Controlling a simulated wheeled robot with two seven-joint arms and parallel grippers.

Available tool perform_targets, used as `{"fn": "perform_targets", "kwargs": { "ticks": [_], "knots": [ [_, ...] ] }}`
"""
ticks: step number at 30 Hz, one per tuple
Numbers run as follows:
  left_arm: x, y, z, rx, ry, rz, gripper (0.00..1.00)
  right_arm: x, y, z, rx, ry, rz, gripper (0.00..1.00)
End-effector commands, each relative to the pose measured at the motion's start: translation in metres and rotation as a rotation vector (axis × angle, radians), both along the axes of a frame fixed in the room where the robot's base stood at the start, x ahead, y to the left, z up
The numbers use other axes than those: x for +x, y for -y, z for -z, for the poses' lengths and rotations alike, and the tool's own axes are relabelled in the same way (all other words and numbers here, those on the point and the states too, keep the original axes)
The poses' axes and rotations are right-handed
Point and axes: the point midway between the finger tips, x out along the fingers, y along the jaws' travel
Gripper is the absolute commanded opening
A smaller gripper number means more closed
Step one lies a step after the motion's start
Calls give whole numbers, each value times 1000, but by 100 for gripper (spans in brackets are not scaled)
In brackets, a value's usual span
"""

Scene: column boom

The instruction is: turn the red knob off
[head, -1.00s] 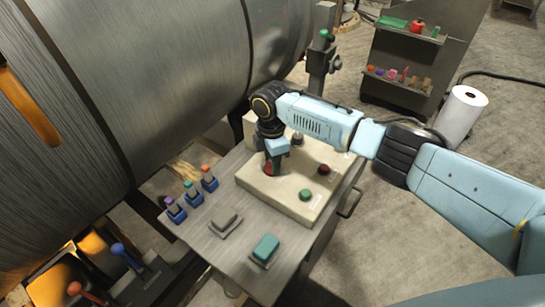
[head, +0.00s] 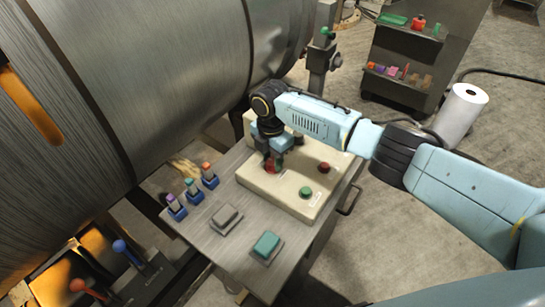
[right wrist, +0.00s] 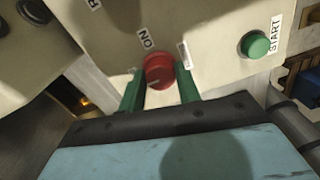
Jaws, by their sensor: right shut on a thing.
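The red knob (right wrist: 158,71) sits on the cream control box (right wrist: 108,40), with a label reading "ON" beside it in the right wrist view. A pale line on the knob points down and to the left there. My right gripper (right wrist: 160,88) is shut on the knob, one green finger on each side. In the head view my right gripper (head: 273,163) comes down onto the box, and a bit of the red knob (head: 270,168) shows by its fingers. My left gripper is not in view.
A green START button (head: 306,192) and a dark red button (head: 324,167) are on the box near the gripper. Small levers (head: 193,189), a grey switch (head: 226,215) and a green pedal-like button (head: 266,245) are on the metal table (head: 200,235). A large metal drum (head: 165,80) stands close on the left.

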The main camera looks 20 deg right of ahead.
Motion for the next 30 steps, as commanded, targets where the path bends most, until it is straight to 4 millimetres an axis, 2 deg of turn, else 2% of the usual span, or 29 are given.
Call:
{"fn": "perform_targets", "kwargs": {
  "ticks": [4, 5, 10, 20, 23, 30],
  "knots": [
    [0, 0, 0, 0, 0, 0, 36, -1, -2, 0, 2, -2, -4, 10],
    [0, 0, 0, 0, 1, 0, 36, -1, -2, 0, 2, -2, -4, 34],
    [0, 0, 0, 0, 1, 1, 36, -1, -1, 0, 1, -2, -3, 55],
    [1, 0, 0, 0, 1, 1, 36, 0, 0, -4, 0, 0, -1, 55],
    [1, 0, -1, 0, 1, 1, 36, 1, 0, -15, 1, 3, -1, 55],
    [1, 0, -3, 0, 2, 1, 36, 3, -1, -67, 1, 5, -2, 55]
  ]
}}
